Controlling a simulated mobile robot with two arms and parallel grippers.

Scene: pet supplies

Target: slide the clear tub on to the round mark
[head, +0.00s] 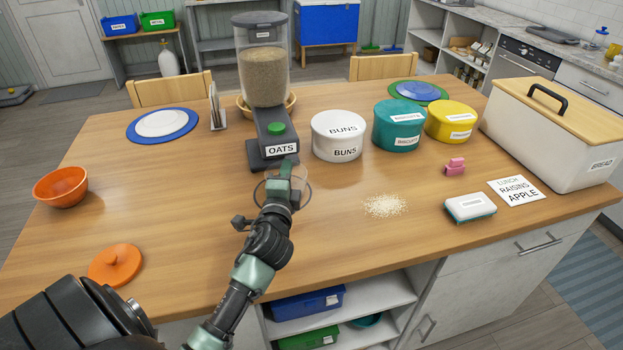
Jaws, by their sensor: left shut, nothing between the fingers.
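The clear tub (299,184) is small and see-through, on the table just in front of the oats dispenser (277,138). My left gripper (279,178) reaches in from the front left and is shut, with nothing in it. It is right at the tub and hides much of it; I cannot tell whether they touch. A thin dark curved line, seemingly the round mark (254,192), shows on the table left of the gripper. The arm covers part of it, so how far the tub overlaps it is unclear. My right gripper is not in view.
A white buns tin (339,136), a teal tin (399,126) and a yellow tin (451,121) stand to the right. Spilled oats (386,205) and a sponge (469,207) lie nearer. An orange bowl (61,187) and orange lid (115,264) are left. The left-middle table is clear.

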